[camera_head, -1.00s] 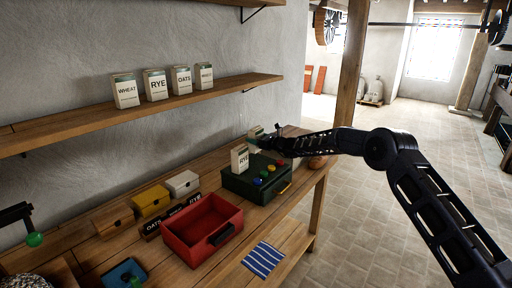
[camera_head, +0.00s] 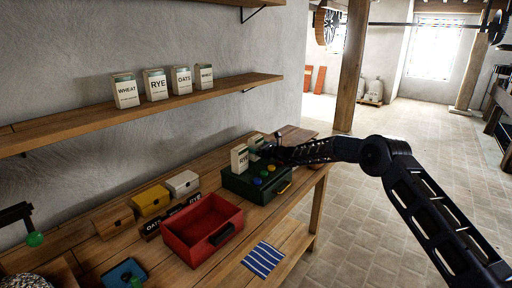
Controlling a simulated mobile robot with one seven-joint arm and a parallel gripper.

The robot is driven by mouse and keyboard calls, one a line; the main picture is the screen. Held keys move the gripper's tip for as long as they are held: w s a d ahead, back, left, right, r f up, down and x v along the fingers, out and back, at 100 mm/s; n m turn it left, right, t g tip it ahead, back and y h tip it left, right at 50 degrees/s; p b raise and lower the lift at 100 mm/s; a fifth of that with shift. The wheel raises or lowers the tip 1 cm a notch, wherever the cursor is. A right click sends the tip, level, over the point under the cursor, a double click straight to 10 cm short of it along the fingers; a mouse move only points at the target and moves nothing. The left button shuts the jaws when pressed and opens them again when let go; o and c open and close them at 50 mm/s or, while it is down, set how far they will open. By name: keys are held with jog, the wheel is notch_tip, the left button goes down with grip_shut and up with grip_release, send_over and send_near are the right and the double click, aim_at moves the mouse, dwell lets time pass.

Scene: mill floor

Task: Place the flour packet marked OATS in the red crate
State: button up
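A packet marked OATS (camera_head: 181,80) stands upright on the wall shelf, between a packet marked RYE (camera_head: 155,85) and one whose label is too small to read (camera_head: 204,77). The red crate (camera_head: 228,233) sits open on the bench and looks empty. My gripper (camera_head: 264,151) is at the back of the green box, far right of the shelf packets. A pale packet with a green top (camera_head: 256,141) is right beside it, partly hidden, its label unreadable. The fingers are too small and dark to tell whether they hold it.
Another RYE packet (camera_head: 240,158) stands at the green box (camera_head: 238,184), which has coloured knobs on it. A WHEAT packet (camera_head: 125,91) is at the shelf's left. Yellow (camera_head: 150,200) and white (camera_head: 183,184) boxes stand behind the crate; a striped cloth (camera_head: 263,260) lies right of it.

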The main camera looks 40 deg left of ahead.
dwell(0.5)
jog(key=shift+w+d, duration=0.1)
jog(key=shift+d, duration=0.2)
jog(key=d, duration=1)
jog(key=shift+w+d, duration=0.1)
jog(key=shift+w, duration=0.05)
